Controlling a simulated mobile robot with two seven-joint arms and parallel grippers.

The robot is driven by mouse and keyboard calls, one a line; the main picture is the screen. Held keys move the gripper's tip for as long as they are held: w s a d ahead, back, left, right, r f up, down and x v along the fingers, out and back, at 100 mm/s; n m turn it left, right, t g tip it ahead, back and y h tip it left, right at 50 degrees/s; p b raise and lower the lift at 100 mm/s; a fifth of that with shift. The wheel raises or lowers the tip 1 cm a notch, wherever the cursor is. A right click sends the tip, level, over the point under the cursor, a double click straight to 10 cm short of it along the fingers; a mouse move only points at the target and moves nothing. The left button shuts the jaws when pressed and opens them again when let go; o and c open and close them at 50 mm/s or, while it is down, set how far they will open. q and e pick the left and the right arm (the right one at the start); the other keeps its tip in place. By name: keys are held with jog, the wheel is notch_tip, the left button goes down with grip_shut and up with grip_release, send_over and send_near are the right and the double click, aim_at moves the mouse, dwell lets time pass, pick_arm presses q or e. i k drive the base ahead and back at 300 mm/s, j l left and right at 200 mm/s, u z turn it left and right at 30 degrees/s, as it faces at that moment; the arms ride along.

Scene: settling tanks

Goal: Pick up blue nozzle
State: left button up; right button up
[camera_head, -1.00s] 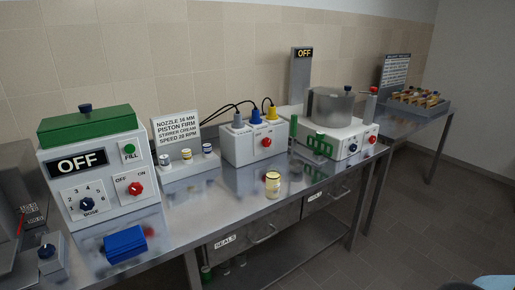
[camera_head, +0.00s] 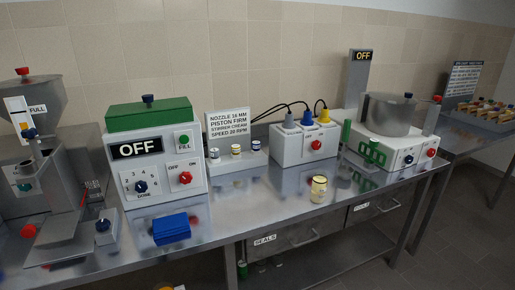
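No part clearly reads as a blue nozzle, and I cannot tell which is meant. A blue plug-like piece (camera_head: 307,119) stands on the white box between a grey one (camera_head: 289,121) and a yellow one (camera_head: 323,115), with dark cables behind. A small white cylinder with blue (camera_head: 215,155) stands on the pale rack below the sign, beside a yellow-marked one (camera_head: 236,150) and a dark-blue-topped one (camera_head: 256,146). A small blue part (camera_head: 30,133) shows on the hopper machine at left. Neither gripper is in view.
A steel bench (camera_head: 290,207) runs across the view. On it are a blue block (camera_head: 171,229), a jar (camera_head: 318,189), a green-topped machine reading OFF (camera_head: 150,115), a steel hopper machine (camera_head: 40,100) and a pot (camera_head: 390,110). The front middle of the bench is mostly clear.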

aim_at(256, 145)
jog(key=i+l+u, duration=0.1)
jog(key=l, duration=0.4)
jog(key=i+l+u, duration=0.1)
jog(key=l, duration=0.35)
jog(key=i+l+u, duration=0.1)
jog(key=i+l, duration=0.15)
jog(key=l, duration=0.3)
jog(key=i+l+u, duration=0.1)
jog(key=l, duration=0.4)
jog(key=i+l+u, duration=0.15)
jog(key=l, duration=0.35)
jog(key=l+u, duration=0.1)
jog(key=l, duration=0.45)
jog(key=i, duration=0.05)
